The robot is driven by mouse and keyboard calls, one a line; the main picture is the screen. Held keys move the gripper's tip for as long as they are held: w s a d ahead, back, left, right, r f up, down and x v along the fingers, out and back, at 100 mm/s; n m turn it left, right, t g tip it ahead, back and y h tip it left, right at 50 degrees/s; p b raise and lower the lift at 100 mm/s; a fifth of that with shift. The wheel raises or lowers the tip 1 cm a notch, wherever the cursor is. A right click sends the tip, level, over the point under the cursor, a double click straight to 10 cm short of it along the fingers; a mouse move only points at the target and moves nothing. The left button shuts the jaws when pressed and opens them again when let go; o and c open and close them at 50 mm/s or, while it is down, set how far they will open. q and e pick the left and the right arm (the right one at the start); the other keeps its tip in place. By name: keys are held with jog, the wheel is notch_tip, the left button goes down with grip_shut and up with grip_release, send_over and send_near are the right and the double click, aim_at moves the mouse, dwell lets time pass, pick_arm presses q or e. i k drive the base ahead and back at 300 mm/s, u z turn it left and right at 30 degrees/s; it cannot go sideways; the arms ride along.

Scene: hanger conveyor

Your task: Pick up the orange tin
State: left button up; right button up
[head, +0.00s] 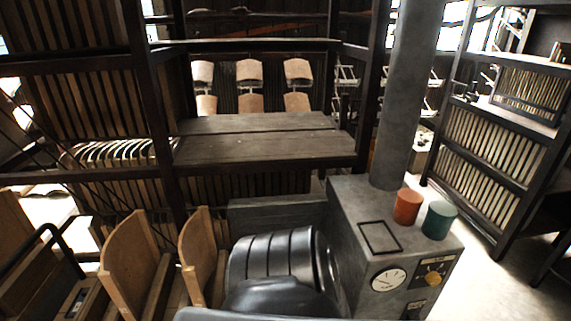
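The orange tin (407,206) stands upright on top of a grey metal cabinet (352,203), at the right of the head view. It is near the foot of a thick grey column. A dark green tin (439,220) stands close beside it on the right. The top of the orange tin is free of anything lying on it. Neither of my grippers can be made out in the head view.
The grey column (401,95) rises just behind the orange tin. A square black outline (380,237) marks the cabinet top. The cabinet front has a gauge (388,279) and a yellow knob (433,279). Wooden seat-like panels (132,258) stand at the left. A dark wooden table (265,149) lies behind.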

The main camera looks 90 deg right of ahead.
aim_at(409, 201)
jog(key=z, duration=1.05)
